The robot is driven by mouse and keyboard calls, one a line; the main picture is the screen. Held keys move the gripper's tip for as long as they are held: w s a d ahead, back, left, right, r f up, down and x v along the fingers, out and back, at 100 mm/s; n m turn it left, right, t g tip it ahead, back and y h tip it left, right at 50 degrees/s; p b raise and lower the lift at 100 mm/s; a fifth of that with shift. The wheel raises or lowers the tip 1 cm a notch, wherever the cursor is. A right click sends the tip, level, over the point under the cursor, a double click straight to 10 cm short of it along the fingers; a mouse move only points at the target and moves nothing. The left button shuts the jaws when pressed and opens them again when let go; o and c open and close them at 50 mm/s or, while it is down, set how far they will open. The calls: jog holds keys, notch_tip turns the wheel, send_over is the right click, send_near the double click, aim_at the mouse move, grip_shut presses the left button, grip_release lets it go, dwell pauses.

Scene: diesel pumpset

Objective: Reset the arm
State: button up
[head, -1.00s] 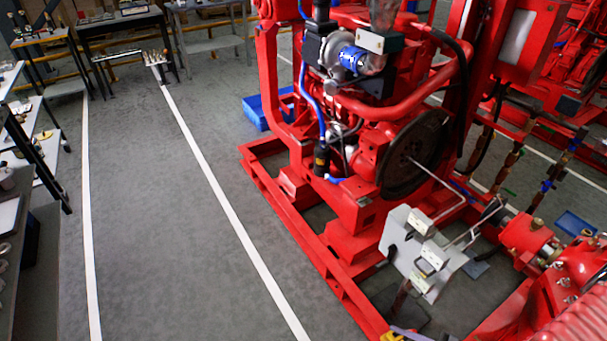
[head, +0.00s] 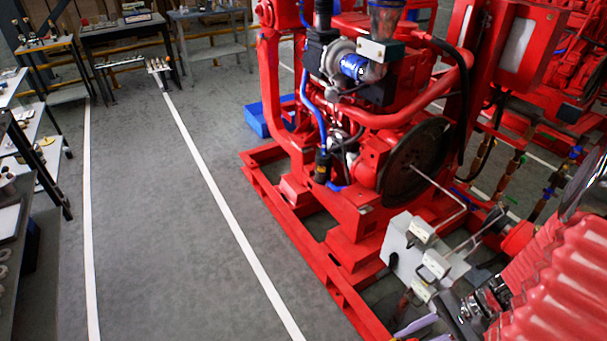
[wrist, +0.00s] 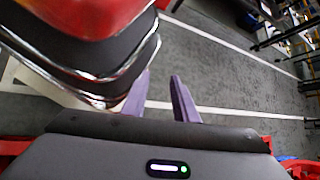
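My gripper (wrist: 160,90) shows in the wrist view with its two purple fingers apart and nothing between them. In the head view, its purple fingers (head: 418,326) show at the bottom edge, partly cut off. My arm, with a red ribbed sleeve (head: 560,285), fills the lower right of the head view. The fingers appear just below a grey-white panel with small boxes (head: 405,245) beside the engine. I cannot tell the exact gap between them.
A red diesel engine (head: 375,110) stands on a red base frame (head: 275,215) close to my arm. A blue bin (head: 256,120) is behind it. Workbenches (head: 122,28) line the back and left. Grey floor between the white lines is clear.

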jog(key=w+a+r+n+h, duration=0.25)
jog(key=r+n+h, duration=0.55)
jog(key=r, duration=0.9)
jog(key=a+r+n+t+h, duration=0.1)
jog(key=a+r+n+t, duration=0.3)
jog(key=a+r, duration=0.6)
jog(key=shift+w+r+t, duration=0.25)
jog(key=shift+r+t, duration=0.75)
jog(key=shift+r, duration=0.25)
